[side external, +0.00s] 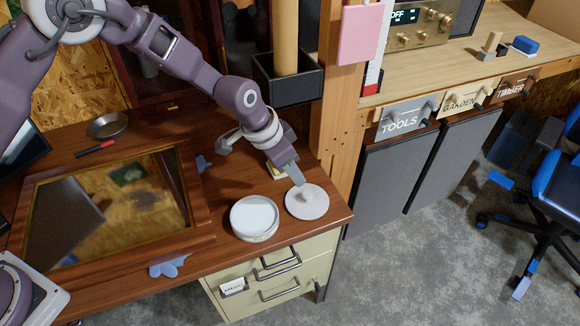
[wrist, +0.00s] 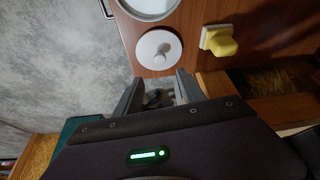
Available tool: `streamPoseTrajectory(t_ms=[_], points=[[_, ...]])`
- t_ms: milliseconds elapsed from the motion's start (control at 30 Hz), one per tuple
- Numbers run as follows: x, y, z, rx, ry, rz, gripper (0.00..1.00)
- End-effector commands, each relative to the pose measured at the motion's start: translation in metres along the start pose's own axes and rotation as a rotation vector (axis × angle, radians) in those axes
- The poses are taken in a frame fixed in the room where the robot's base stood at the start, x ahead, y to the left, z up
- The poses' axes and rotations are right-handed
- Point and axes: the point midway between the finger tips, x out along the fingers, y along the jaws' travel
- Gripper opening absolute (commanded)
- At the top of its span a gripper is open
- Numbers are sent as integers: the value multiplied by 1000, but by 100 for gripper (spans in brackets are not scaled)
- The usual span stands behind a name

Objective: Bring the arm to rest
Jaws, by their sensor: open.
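My gripper (wrist: 158,92) is open and empty in the wrist view, its two fingers apart with floor showing between them. I cannot tell whether a fingertip touches the knob. A round white-topped container (side external: 254,218) stands just left of the lid.
A framed mirror-like panel (side external: 110,205) lies on the bench (side external: 325,215). A pan (side external: 108,125) and a red-handled tool (side external: 95,149) lie behind it. A yellow object (wrist: 220,41) sits beside the lid. A wooden post (side external: 336,110) and black box (side external: 285,85) stand behind my gripper.

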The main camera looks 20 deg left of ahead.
Motion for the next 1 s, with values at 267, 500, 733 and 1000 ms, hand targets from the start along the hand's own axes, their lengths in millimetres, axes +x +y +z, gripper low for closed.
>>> streamPoseTrajectory(t_ms=[267,500,733,1000], points=[[0,0,0,0,0,0,47],[-15,-51,21,-55,-41,-86,47],[-177,-68,38,-195,-8,-155,47],[-353,-23,161,-429,50,-237,47]])
